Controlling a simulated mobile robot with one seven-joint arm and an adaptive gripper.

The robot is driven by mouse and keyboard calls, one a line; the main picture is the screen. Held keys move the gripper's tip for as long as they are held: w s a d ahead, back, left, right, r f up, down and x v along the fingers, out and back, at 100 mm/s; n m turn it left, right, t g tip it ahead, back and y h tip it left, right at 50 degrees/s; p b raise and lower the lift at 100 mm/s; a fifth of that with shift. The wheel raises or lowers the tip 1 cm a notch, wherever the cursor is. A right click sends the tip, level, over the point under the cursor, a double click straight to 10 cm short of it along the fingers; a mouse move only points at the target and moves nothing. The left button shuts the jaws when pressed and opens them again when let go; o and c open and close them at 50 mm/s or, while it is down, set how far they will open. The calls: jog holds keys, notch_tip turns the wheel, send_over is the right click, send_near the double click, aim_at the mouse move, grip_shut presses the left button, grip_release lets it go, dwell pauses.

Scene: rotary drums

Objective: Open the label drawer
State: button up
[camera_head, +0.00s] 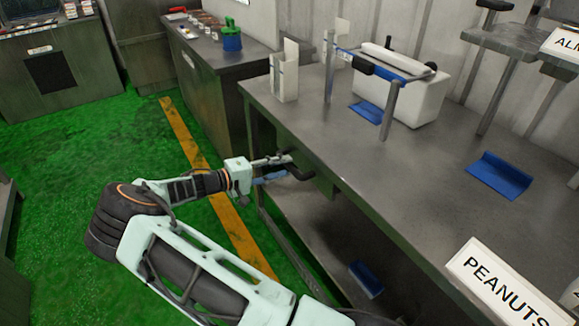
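The dark grey drawer front (322,179) is set under the left edge of the long metal table, near its far half. It appears closed or nearly so, with its face partly hidden by my gripper. My gripper (288,168) is at the drawer front, its dark fingers pointing right toward it. The fingers are small and dark here, so I cannot tell whether they are open or shut, or whether they touch a handle. No label is readable on the drawer.
The metal table (400,185) carries a white box holder (285,80), a white machine with a blue bar (410,98) and blue scoops (499,176). A PEANUTS sign (505,285) is at the near right. A lower shelf (315,225) lies below. Green floor at left is open.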

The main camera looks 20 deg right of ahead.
aim_at(286, 166)
jog(key=shift+x, duration=1.55)
jog(key=shift+c, duration=0.3)
grip_shut()
